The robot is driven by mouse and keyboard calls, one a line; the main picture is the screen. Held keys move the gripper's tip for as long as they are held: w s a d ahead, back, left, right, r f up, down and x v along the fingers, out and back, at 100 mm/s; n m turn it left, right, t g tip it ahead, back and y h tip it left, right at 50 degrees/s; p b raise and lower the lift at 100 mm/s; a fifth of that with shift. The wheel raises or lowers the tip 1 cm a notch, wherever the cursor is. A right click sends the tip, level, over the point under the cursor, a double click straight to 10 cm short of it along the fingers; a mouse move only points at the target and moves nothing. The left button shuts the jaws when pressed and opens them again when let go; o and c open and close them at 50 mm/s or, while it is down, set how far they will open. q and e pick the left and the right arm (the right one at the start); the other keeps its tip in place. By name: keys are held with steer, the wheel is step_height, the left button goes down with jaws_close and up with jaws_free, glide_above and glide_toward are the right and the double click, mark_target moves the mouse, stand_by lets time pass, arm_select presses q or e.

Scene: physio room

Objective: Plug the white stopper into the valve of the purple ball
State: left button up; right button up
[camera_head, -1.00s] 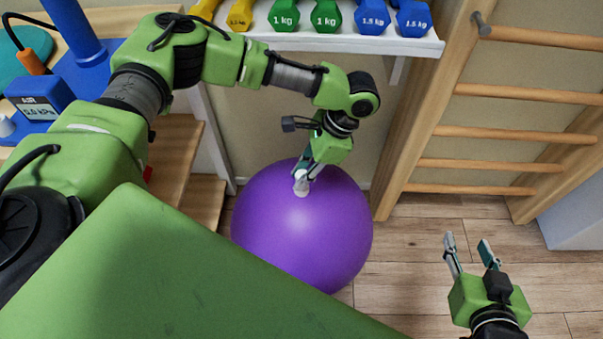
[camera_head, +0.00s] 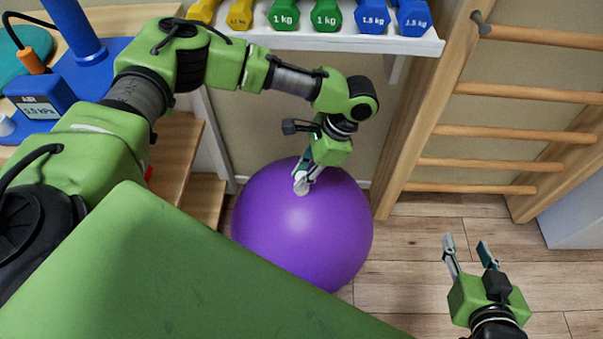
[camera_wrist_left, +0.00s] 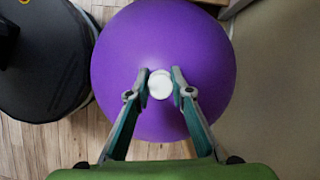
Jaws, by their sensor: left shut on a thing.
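The purple ball (camera_head: 300,240) rests on the wooden floor below the dumbbell shelf; it also fills the middle of the left wrist view (camera_wrist_left: 165,45). My left gripper (camera_head: 303,184) is at the top of the ball. It is shut on the white stopper (camera_head: 301,187). In the left wrist view the stopper (camera_wrist_left: 160,84) shows as a round white disc between the fingertips (camera_wrist_left: 160,86). The valve is hidden behind the stopper, and I cannot tell how deep the stopper sits. My right gripper (camera_head: 468,250) is open and empty over the floor at the right.
A white shelf (camera_head: 330,43) with several dumbbells stands behind the ball. Wooden wall bars (camera_head: 530,90) are at the right. A blue pump (camera_head: 42,98) stands on wood at the left. Bare floor (camera_head: 420,260) lies right of the ball.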

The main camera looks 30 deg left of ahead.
arm_select(q)
steer(key=shift+f, duration=0.4)
arm_select(e)
steer(key=shift+s+f, duration=0.1)
steer(key=shift+f, duration=0.1)
arm_select(q)
steer(key=shift+s+f, duration=0.2)
steer(key=shift+f, duration=0.05)
arm_select(e)
steer(key=shift+s+d, duration=0.15)
steer(key=shift+s+f, duration=0.1)
arm_select(q)
steer(key=shift+r+p, duration=0.2)
steer(key=shift+p, duration=0.25)
steer(key=shift+w+r+p, duration=0.2)
steer(key=shift+r+p, duration=0.45)
steer(key=shift+p, duration=0.15)
steer(key=shift+r, duration=0.1)
arm_select(e)
steer(key=s+d+f+g+h, duration=0.1)
steer(key=s+d+f+g, duration=0.1)
steer(key=s, duration=0.4)
steer(key=s+d+f+g+h, duration=0.1)
steer(key=s+d+f+g, duration=0.1)
steer(key=s+f+g, duration=0.3)
steer(key=shift+s+d+f+g, duration=0.25)
steer(key=shift+s+g, duration=0.15)
steer(key=shift+s, duration=0.9)
stand_by(1.6)
